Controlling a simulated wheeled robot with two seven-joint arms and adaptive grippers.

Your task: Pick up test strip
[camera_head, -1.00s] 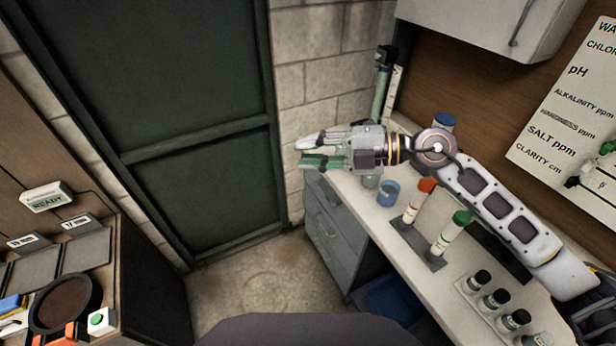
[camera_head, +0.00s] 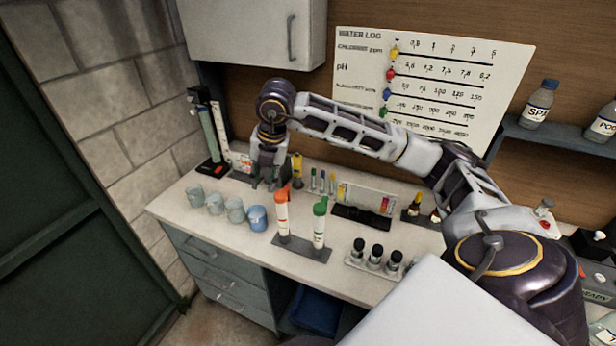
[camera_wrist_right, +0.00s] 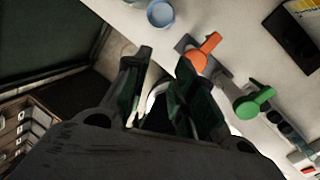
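My right gripper (camera_head: 266,182) points down over the back left of the counter, in front of a small colour card (camera_head: 244,163) and left of a yellow bottle (camera_head: 297,170). In the right wrist view its two fingers (camera_wrist_right: 160,85) stand apart, with no object clearly held between them. I cannot single out a test strip for certain. Several small tubes with coloured tops (camera_head: 321,182) stand right of the yellow bottle. A colour chart (camera_head: 368,197) stands in a black holder beyond them. My left gripper is out of view.
A blue cup (camera_head: 257,218) and several clear cups (camera_head: 214,204) line the left. Black-capped vials (camera_head: 375,257) stand at the front. A wall cabinet (camera_head: 245,32) hangs above.

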